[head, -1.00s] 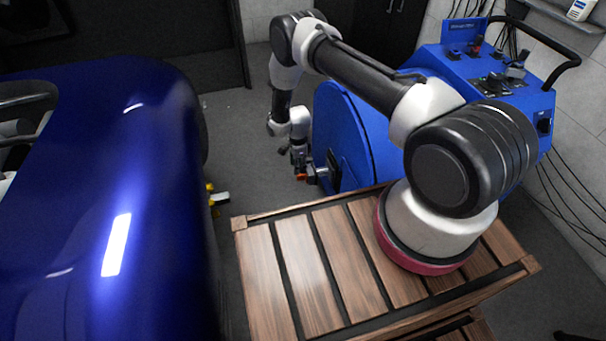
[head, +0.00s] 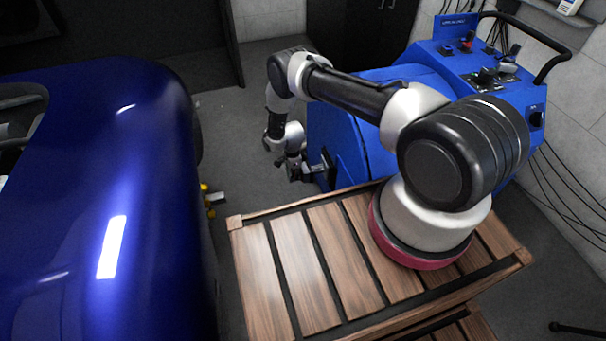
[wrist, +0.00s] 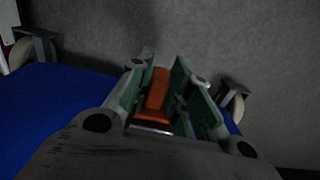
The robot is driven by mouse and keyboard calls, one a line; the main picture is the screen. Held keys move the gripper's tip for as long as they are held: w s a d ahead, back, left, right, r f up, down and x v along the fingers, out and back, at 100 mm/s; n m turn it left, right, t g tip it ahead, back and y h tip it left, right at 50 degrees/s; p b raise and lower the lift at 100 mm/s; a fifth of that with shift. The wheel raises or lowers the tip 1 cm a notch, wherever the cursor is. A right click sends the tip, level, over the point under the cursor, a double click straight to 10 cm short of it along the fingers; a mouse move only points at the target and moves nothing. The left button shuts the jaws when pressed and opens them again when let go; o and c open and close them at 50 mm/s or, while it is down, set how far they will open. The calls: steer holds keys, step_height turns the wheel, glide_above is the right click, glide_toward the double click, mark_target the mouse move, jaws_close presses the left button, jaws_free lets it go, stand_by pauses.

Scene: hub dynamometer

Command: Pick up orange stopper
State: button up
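The orange stopper (wrist: 156,92) shows in the wrist view between the two green-padded fingers of my gripper (wrist: 162,90). It lies close to the left finger, and a narrow dark gap shows on the side of the right finger, so the fingers look open around it. A pale piece shows at its near end. In the head view my gripper (head: 292,172) is low beside the blue machine, and the stopper cannot be made out there.
The blue dynamometer (head: 352,128) stands right of my gripper, with a control panel on top. A glossy blue car body (head: 110,190) fills the left. Caster wheels (wrist: 42,48) show in the wrist view. Grey floor (head: 235,125) is clear between car and machine.

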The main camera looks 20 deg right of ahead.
jaws_close()
